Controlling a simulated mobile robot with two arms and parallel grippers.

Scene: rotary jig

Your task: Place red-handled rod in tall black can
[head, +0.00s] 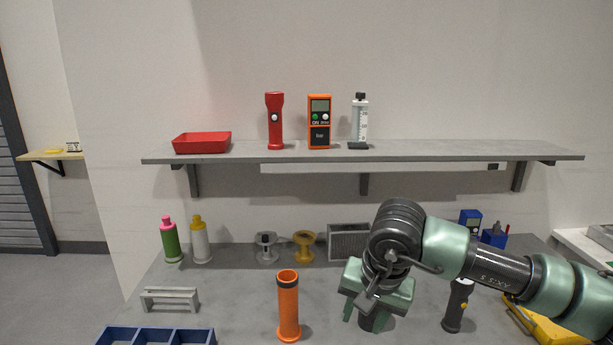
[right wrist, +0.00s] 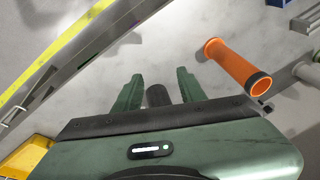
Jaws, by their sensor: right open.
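My right gripper (head: 372,308) points down over the workbench, its two green fingers apart. A dark cylinder (head: 376,322), which looks like the black can, stands below it, partly covered by the gripper. In the right wrist view the gripper (right wrist: 159,78) is open, and the dark cylinder (right wrist: 157,96) shows between its fingers. I cannot tell whether they touch it. No red-handled rod shows clearly; a small red tip (head: 507,229) stands at the blue holder (head: 493,239) at the back right. My left gripper is not in view.
An orange tube (head: 289,308) stands left of my gripper, also in the right wrist view (right wrist: 238,66). A black flashlight (head: 457,306) and a yellow item (head: 545,325) are to the right. A blue tray (head: 157,332) is at front left. A shelf (head: 400,150) hangs above.

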